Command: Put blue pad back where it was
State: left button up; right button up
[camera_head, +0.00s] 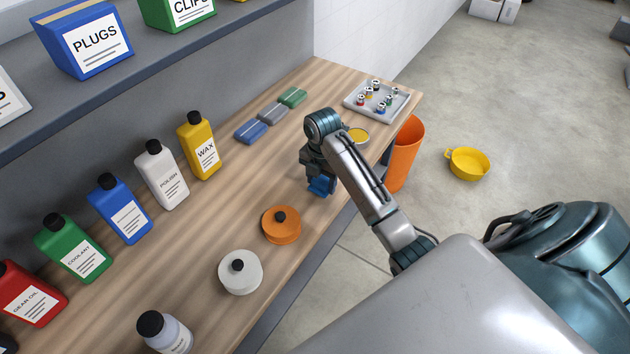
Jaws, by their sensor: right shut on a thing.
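My right gripper (320,180) points down over the front part of the wooden bench. It is shut on a bright blue block, the blue pad (321,187), which is partly hidden by the fingers. I cannot tell whether the pad touches the bench top. Farther back, a row of flat pads lies on the bench: a duller blue one (251,131), a grey one (273,114) and a green one (292,97). My left gripper is not in view.
An orange disc (282,227) and a white disc (240,274), both with black knobs, lie left of the gripper. Several bottles line the back. An orange bin (406,155) stands off the bench's edge.

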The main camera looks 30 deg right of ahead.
aim_at(316, 180)
jog(key=shift+w+d+r, duration=0.15)
jog(key=shift+w, duration=0.95)
jog(key=shift+w+p, duration=0.15)
jog(key=shift+p, duration=0.15)
jog(key=shift+w, duration=0.25)
notch_tip(316, 180, down, 3)
jog(key=shift+f+p, duration=0.2)
jog(key=shift+p, duration=1)
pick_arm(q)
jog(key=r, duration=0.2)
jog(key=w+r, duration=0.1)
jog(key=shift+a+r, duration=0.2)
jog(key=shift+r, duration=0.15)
pick_arm(e)
jog(key=shift+f, duration=0.15)
jog(key=o, duration=0.9)
jog(key=shift+f, duration=0.15)
jog(key=shift+o, duration=0.2)
